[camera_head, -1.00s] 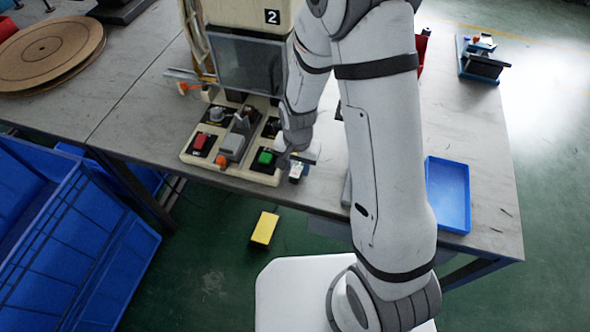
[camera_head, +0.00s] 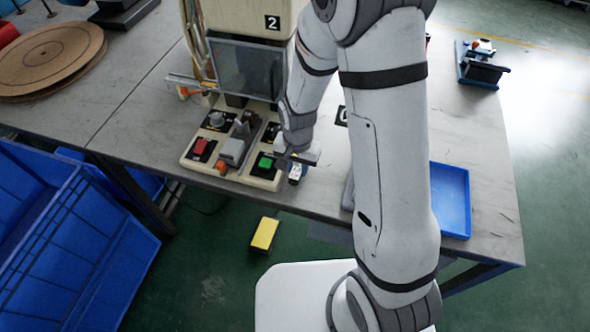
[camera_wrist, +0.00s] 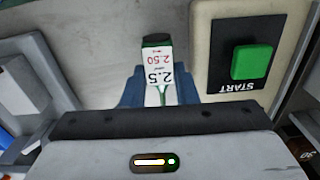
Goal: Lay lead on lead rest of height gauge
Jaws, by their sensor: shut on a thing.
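My gripper (camera_wrist: 160,94) is shut on the lead (camera_wrist: 163,90), a thin green and white piece between blue fingertips in the wrist view. A white label reading 2.5 and 2.50, with a dark green end above it, shows just beyond the fingertips. In the head view my gripper (camera_head: 297,162) is at the front right corner of the machine's control panel, with the small label (camera_head: 296,173) just below it. A blue and dark device (camera_head: 482,68) with an orange part stands at the back right of the table; I cannot tell whether it is the height gauge. No lead rest can be made out.
The control panel (camera_head: 231,151) has a green START button (camera_head: 265,163), also close beside my gripper in the wrist view (camera_wrist: 252,62). A blue tray (camera_head: 452,200) lies at the table's right front. The table (camera_head: 480,140) is largely clear between tray and blue device.

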